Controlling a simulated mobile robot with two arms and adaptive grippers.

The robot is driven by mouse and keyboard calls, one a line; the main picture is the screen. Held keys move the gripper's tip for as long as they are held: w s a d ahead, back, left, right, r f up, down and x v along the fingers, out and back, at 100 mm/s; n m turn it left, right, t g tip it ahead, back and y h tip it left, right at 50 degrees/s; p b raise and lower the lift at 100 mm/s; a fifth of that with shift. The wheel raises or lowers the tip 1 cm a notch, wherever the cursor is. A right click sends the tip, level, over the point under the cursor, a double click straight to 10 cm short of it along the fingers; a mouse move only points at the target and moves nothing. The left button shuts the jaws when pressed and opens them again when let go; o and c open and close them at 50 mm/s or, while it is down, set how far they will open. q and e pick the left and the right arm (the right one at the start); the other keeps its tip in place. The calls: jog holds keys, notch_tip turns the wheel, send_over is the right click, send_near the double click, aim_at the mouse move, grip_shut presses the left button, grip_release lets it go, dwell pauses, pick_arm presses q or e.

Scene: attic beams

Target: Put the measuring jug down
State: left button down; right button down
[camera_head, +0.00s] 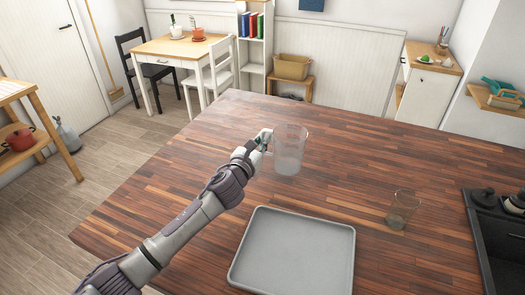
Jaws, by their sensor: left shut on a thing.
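The measuring jug (291,149) is a clear, upright vessel in the middle of the head view, over the wooden counter (180,195). My left gripper (266,141) is shut on its left side. The fingers are small and partly hidden against the jug. I cannot tell whether the jug's base touches the counter or hangs just above it. My right gripper is not in view.
A grey tray (293,252) lies in front of the jug. A clear glass (402,210) stands to the right, near a dark sink or hob (497,235) at the right edge. The counter around the jug is bare.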

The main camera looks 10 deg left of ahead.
pick_arm(q)
jog(key=shift+f, duration=2)
jog(key=c, duration=1.2)
grip_release()
jog(key=shift+f+b, duration=0.1)
jog(key=shift+b, duration=0.2)
jog(key=shift+c, duration=0.2)
jog(key=shift+s, duration=0.15)
